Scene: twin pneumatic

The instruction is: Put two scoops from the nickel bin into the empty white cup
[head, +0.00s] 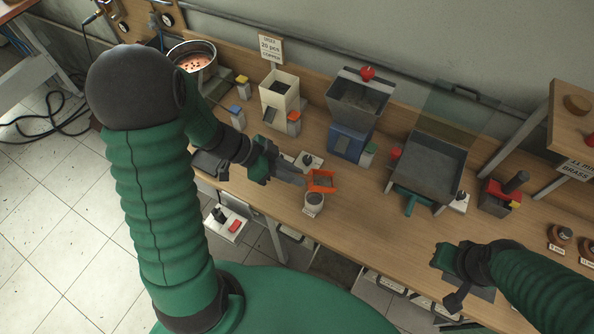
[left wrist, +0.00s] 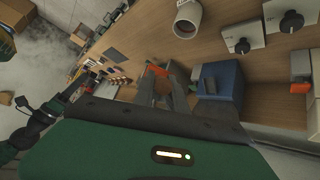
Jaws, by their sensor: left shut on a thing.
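My left gripper (head: 296,181) is shut on an orange scoop (head: 322,187), held just behind the white cup. The scoop's inside looks greyish-brown; I cannot tell what it holds. In the left wrist view the scoop (left wrist: 158,70) is partly hidden by the fingers. The white cup (head: 314,208) stands upright on the bench; its opening looks grey inside. It also shows in the left wrist view (left wrist: 187,20). I cannot read which container is the nickel bin; a grey open bin (head: 456,163) stands to the right. My right gripper (head: 446,280) is at the lower right, away from these.
A hopper on a blue base (head: 348,140) and a cream hopper (head: 279,92) stand behind the cup. A metal bowl of copper pieces (head: 192,49) is at the back left. A wooden shelf (head: 575,120) stands at the right.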

